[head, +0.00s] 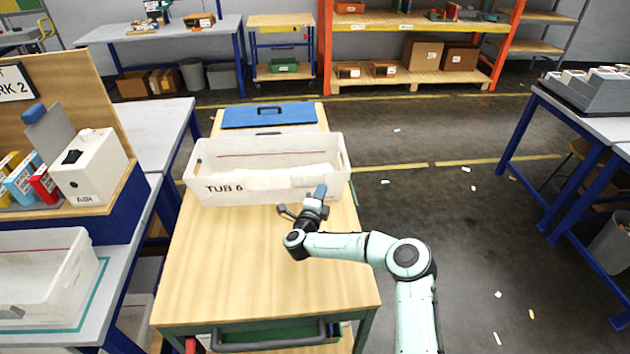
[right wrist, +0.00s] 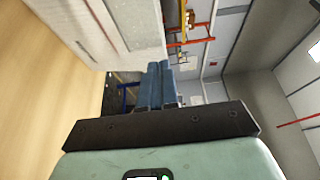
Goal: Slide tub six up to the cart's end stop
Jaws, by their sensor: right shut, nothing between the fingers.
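Tub six (head: 268,180), a pale see-through tub marked "TUB 6", stands upright across the far half of the wooden cart top (head: 265,265). A blue panel (head: 270,115) with a dark handle lies at the cart's far end, behind the tub. My right gripper (head: 320,189) is shut and empty, at the right part of the tub's near wall. Its blue fingers are together in the right wrist view (right wrist: 160,83), beside the tub wall (right wrist: 125,25); contact is unclear. My left gripper is not in view.
A bench at left holds a second pale tub (head: 45,270) and a white box (head: 90,165) close to the cart. The cart's dark push handle (head: 270,337) is at the near edge. The near half of the cart top is bare, and open floor lies to the right.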

